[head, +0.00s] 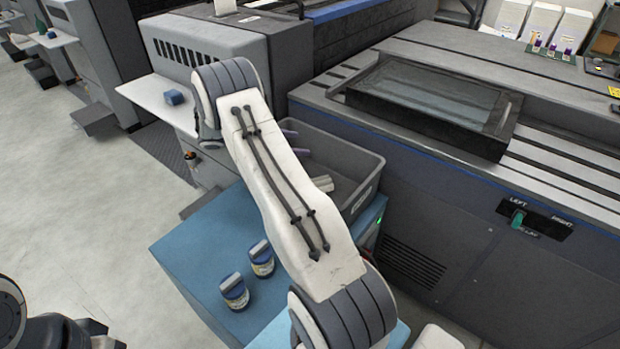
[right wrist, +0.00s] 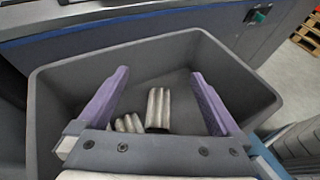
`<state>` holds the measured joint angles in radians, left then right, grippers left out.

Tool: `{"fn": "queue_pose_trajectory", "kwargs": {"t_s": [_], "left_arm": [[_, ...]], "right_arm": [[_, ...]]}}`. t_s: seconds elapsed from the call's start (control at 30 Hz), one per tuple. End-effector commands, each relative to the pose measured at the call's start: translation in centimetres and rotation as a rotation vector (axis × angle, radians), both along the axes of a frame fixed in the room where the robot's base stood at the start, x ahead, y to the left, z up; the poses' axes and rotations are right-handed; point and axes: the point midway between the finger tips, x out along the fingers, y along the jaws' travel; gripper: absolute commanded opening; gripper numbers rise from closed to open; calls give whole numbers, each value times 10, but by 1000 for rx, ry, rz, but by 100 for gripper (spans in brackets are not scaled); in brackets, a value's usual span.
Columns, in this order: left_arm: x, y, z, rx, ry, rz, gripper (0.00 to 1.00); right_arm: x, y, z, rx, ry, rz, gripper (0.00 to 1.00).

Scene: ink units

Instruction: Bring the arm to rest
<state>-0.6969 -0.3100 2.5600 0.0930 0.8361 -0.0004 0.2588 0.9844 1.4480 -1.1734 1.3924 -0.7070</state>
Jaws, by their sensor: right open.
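My right arm reaches across the middle of the head view. Its gripper (head: 296,143) shows as two purple fingertips, partly hidden behind the arm, over a grey bin (head: 349,151). In the right wrist view the gripper (right wrist: 160,92) is open, its purple fingers wide apart and nothing held between them. The grey bin (right wrist: 58,94) lies below it, with pale ribbed pieces (right wrist: 158,108) on its floor. Part of my left arm shows at the lower left corner of the head view; its fingers do not show.
A large grey machine (head: 430,215) with a shallow tray (head: 430,103) is close on the right. Open floor (head: 70,200) lies left.

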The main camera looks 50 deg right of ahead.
Motion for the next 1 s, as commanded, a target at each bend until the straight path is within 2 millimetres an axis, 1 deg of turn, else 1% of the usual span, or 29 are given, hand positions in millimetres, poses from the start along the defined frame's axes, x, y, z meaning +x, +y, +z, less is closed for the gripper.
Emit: {"fn": "queue_pose_trajectory", "kwargs": {"t_s": [0.03,0.17,0.67,0.73,0.77,0.87,0.97,1.0], "left_arm": [[0,0,0,0,0,0,0],[0,0,0,0,0,0,0],[0,0,0,0,0,0,0],[0,0,0,0,0,0,0],[0,0,0,0,0,0,0],[0,0,1,0,0,0,0],[0,0,0,0,0,0,0],[0,0,0,0,0,0,0]], "right_arm": [[3,5,2,0,-1,2,100],[6,12,5,0,0,1,100],[6,13,6,1,0,0,100],[7,18,8,8,-14,3,100],[8,24,10,16,-25,5,100],[11,62,22,68,-105,14,100],[5,126,37,166,-231,13,100],[-2,155,43,216,-287,6,100]]}}
